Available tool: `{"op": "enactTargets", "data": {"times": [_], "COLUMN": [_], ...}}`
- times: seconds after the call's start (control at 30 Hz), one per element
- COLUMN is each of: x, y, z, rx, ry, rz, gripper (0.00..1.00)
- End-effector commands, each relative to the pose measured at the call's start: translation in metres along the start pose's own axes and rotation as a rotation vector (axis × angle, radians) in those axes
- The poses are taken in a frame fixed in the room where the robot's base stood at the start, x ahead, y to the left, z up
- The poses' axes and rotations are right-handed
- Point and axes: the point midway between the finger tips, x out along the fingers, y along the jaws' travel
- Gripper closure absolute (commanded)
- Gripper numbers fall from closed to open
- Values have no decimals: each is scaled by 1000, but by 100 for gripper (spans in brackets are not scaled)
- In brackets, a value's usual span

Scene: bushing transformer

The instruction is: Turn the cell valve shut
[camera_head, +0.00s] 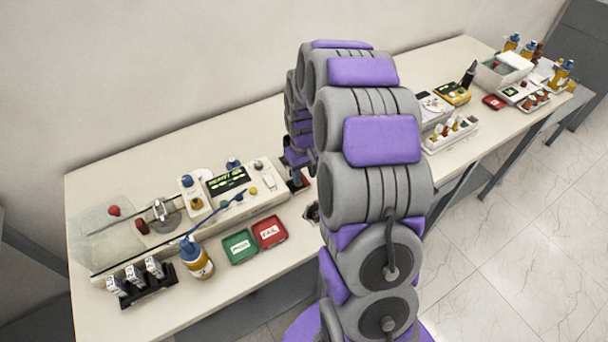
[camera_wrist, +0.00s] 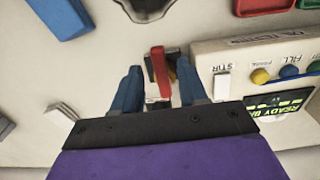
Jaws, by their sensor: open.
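A red lever handle (camera_wrist: 160,72), which I take as the cell valve, shows in the wrist view on a small dark and metal fitting. It points roughly along the picture's vertical. My gripper (camera_wrist: 158,78) is open, with one blue finger on each side of the handle. Gaps show between the fingers and the handle, and I cannot tell whether their heights match. In the head view my gripper (camera_head: 297,168) is low beside the oil tester (camera_head: 227,183), partly hidden by my arm. The valve there is mostly hidden.
The tester's STIR switch (camera_wrist: 222,86) and colored buttons (camera_wrist: 261,75) sit close to the right of my gripper in the wrist view. A green tray (camera_head: 239,246) and red FAIL tray (camera_head: 269,232) lie in front of the tester. An amber bottle (camera_head: 197,262) stands left of them.

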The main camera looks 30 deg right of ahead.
Motion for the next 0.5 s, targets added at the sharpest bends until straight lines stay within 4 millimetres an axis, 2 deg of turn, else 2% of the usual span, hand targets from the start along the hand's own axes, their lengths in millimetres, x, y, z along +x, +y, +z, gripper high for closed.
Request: {"op": "enactTargets", "data": {"times": [0.37, 0.5], "x": [6, 6], "y": [0, 0], "z": [0, 0], "rx": [0, 0], "ry": [-1, -1], "rz": [0, 0], "gripper": [57, 70]}}
